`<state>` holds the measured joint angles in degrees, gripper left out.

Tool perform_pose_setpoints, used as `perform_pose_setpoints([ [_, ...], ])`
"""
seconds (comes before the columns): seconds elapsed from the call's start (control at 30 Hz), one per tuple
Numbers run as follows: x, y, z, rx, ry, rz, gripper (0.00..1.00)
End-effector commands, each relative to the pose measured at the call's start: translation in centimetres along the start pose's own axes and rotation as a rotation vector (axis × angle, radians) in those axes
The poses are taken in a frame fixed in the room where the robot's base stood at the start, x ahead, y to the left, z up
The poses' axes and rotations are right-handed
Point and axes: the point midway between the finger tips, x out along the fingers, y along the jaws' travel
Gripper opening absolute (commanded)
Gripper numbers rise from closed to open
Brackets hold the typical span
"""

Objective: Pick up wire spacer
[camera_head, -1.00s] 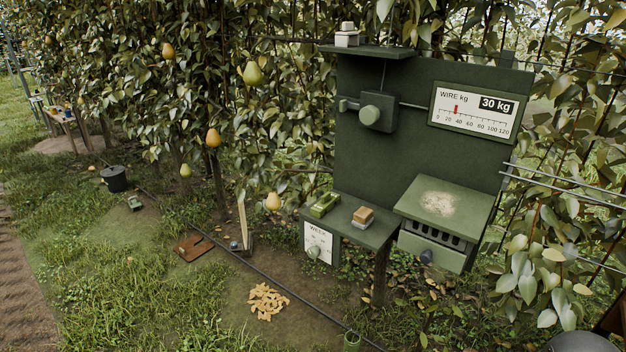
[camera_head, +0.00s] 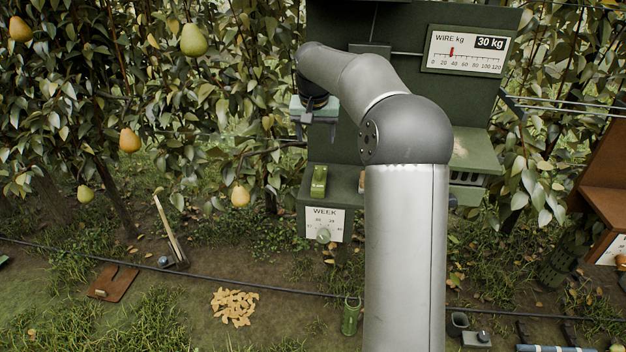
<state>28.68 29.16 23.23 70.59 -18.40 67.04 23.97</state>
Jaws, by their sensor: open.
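No object can be named the wire spacer with certainty.
A week dial (camera_head: 324,224) sits below the shelf. My arm hides much of the board. Pear foliage (camera_head: 240,110) crowds the left. A brown cabinet (camera_head: 605,165) stands at right.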

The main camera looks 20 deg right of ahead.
Motion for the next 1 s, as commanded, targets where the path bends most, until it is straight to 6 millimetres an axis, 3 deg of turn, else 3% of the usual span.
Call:
perform_pose_setpoints([
  [0.17,2.3,0.4,-0.7,0.017,0.002,-0.002,0.62],
  [0.53,10.1,0.3,-0.7,0.014,0.002,-0.004,0.62],
  [0.87,12.9,0.3,-0.7,0.015,0.004,-0.003,0.62],
  [1.0,15.0,0.4,-0.5,0.014,0.000,-0.004,0.62],
])
